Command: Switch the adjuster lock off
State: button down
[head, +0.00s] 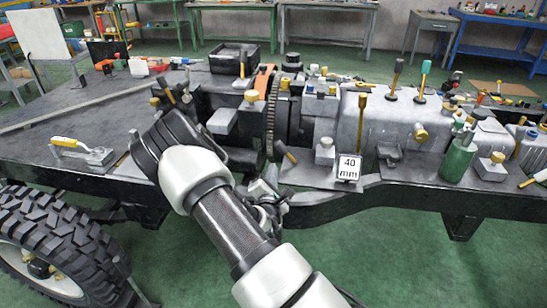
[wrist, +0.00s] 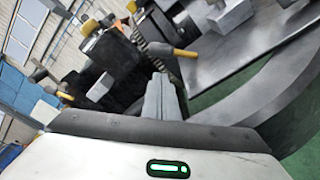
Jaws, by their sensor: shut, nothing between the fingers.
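My gripper (wrist: 164,85) shows in the wrist view with its grey fingers together and nothing between them. A dark block with a yellow knob (wrist: 92,27) is to the upper left. In the head view my arm hides the gripper.
The chassis (head: 100,170) carries several knobbed blocks and upright levers. A white "40 mm" sign (head: 348,168) stands at its front edge, with a green canister (head: 457,160) to the right. A yellow-handled tool (head: 80,150) lies on the left. A tyre (head: 70,240) stands at lower left.

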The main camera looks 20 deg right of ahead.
aim_at(285, 153)
jog(key=b+x, duration=0.1)
jog(key=x, duration=0.9)
jog(key=shift+b, duration=0.3)
jog(key=shift+a, duration=0.1)
jog(key=shift+r, duration=0.1)
